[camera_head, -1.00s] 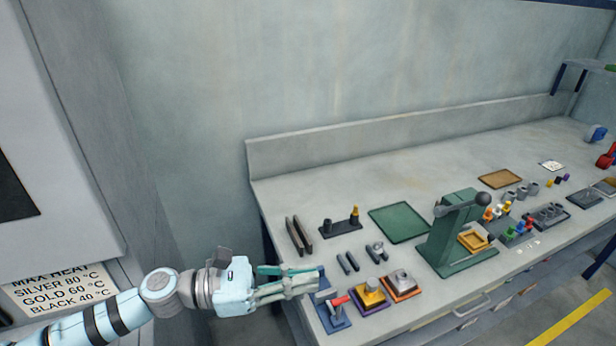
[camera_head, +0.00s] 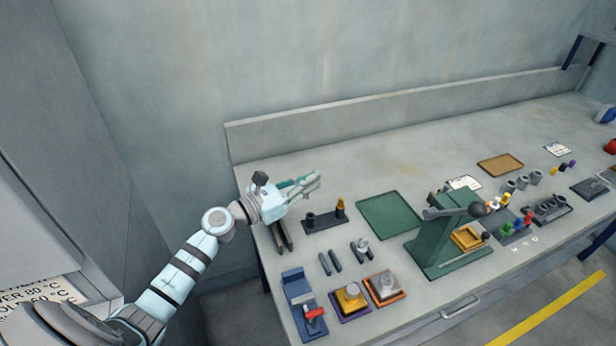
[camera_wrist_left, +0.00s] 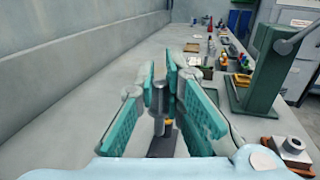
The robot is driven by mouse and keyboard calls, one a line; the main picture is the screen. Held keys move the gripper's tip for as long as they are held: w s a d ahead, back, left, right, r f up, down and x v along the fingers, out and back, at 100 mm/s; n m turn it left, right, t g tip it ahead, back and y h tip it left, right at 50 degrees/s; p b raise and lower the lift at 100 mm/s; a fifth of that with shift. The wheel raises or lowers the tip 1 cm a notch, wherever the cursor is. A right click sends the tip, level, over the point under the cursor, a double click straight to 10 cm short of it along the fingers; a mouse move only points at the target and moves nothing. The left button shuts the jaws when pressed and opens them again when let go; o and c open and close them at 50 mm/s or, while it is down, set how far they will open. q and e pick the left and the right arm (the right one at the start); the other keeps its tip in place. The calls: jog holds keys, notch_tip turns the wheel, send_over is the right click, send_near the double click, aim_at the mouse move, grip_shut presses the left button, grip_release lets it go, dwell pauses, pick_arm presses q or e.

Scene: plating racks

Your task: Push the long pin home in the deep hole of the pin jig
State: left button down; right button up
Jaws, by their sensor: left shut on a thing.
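My left gripper (camera_head: 312,182) is over the back left of the bench, near the pin jig. In the left wrist view its green-padded fingers (camera_wrist_left: 163,85) are shut on an upright grey cylinder, which I take for the long pin (camera_wrist_left: 158,98). In the head view the pin cannot be made out. The pin jig (camera_head: 326,222) seems to be the dark plate with a black post and a yellow-topped post. In the left wrist view a dark plate (camera_wrist_left: 162,146) with an orange part lies beyond and below the pin. The deep hole is hidden. My right gripper is not in view.
Two dark bars (camera_head: 282,237) lie left of the jig, and a green mat (camera_head: 390,215) lies right. A green lever press (camera_head: 437,235) stands farther right. A blue clamp fixture (camera_head: 297,290) and two blocks on coloured bases are in front. The bench's back strip is clear.

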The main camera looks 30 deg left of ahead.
pick_arm(q)
jog(key=shift+w+f, duration=0.1)
jog(key=shift+w, duration=0.1)
notch_tip(320, 180, down, 7)
jog(key=w+b, duration=0.2)
jog(key=b, duration=0.3)
jog(key=shift+b, duration=0.35)
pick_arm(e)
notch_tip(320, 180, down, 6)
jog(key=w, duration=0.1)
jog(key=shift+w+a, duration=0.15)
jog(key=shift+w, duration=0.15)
pick_arm(q)
jog(key=shift+s, duration=0.15)
jog(key=shift+f, duration=0.1)
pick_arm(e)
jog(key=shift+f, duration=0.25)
pick_arm(q)
jog(key=shift+f+b, duration=0.35)
jog(key=shift+b, duration=0.25)
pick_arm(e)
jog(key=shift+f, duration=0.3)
